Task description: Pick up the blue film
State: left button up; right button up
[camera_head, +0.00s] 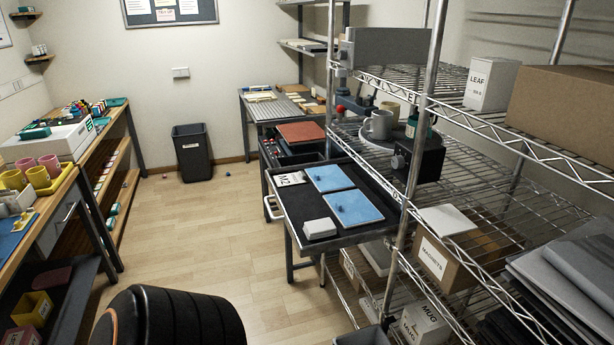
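Two flat blue sheets lie on the dark top of a cart (297,215) in the middle of the view. The far blue film (322,173) and the near blue film (365,213) lie one behind the other, close together. Each has a small dark blue knob-like piece on it. I cannot tell the two apart except by place. Neither of my grippers is in view, and nothing is seen touching the sheets.
A white M2 card (288,179) and a pale block (320,228) share the cart top. A wire shelf (480,205) with a mug press (418,155) stands close on the right. A black bin (193,153) stands at the back. The wooden floor (215,230) left of the cart is mostly clear.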

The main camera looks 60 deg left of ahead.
aim_at(329, 178)
jog(key=u, duration=1.75)
